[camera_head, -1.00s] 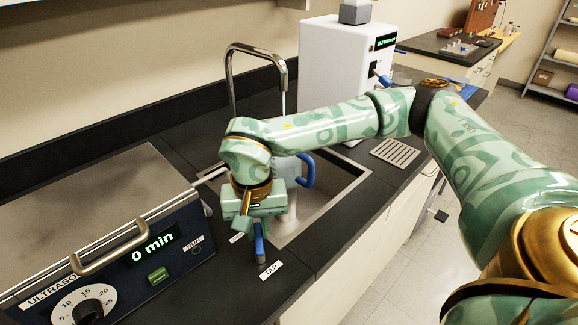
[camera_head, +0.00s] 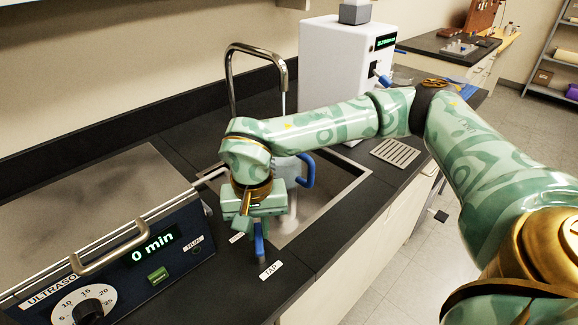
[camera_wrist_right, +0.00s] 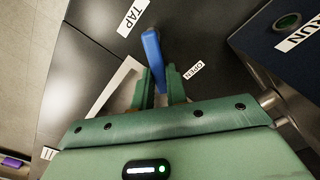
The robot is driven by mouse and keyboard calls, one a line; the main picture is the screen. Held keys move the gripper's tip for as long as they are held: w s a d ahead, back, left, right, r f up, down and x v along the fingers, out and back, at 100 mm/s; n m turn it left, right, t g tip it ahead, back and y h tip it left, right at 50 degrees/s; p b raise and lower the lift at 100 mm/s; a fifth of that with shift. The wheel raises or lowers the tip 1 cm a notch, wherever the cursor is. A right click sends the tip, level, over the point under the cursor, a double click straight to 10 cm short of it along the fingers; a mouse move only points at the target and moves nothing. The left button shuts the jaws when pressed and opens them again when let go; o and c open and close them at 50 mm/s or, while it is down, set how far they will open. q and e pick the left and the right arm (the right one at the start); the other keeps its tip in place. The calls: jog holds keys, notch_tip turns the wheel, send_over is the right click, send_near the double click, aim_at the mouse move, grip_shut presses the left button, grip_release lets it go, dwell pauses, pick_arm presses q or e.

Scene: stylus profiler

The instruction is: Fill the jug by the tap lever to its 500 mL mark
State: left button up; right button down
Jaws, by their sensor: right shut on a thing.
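My right gripper (camera_head: 257,222) is shut on the blue tap lever (camera_head: 259,243) at the counter's front edge, by the TAP label. In the right wrist view the blue lever (camera_wrist_right: 151,52) stands between the two green fingers (camera_wrist_right: 158,85), near the TAP and OPEN labels. The jug (camera_head: 289,172), with a blue handle (camera_head: 308,170), stands in the sink, partly hidden behind my right arm. The water level and the 500 mL mark cannot be made out. My left gripper is not in view.
The sink (camera_head: 341,196) is set in the black counter. An ultrasonic bath (camera_head: 110,215) showing 0 min stands at the left. A white machine (camera_head: 325,70) stands behind the sink, with a slotted drain plate (camera_head: 398,151) in front of it.

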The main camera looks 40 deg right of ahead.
jog(key=shift+s+d+m, duration=0.15)
jog(key=shift+m, duration=0.35)
jog(key=s+m, duration=0.1)
jog(key=m, duration=0.2)
jog(key=s+d+m, duration=0.1)
jog(key=m, duration=0.2)
jog(key=s+m, duration=0.1)
jog(key=m, duration=0.2)
jog(key=shift+d+m, duration=0.25)
jog(key=shift+m, duration=0.05)
jog(key=c, duration=1.3)
grip_release()
jog(key=shift+w, duration=0.2)
jog(key=shift+c, duration=0.5)
